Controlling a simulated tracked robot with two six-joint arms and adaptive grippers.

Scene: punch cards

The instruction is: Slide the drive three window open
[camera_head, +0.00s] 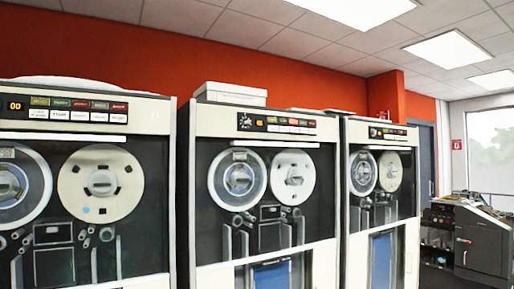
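Three tape drive cabinets stand in a row, each with two reels behind a dark front window. The left cabinet (164,200) is nearest, with its window (133,195) and a pale bar along the top. The middle cabinet has a window (265,187) with a white bar (268,143) above its reels. The right cabinet has a window (377,205) with a similar bar (380,148). I cannot read which one is drive three. All the windows look shut, though the clear glass makes this hard to judge. Neither of my grippers is in view.
A white box (230,94) lies on top of the middle cabinet. A dark grey machine (483,243) stands at the far right by a bright window (491,150). Part of the floor there is hidden. A red wall is behind the cabinets.

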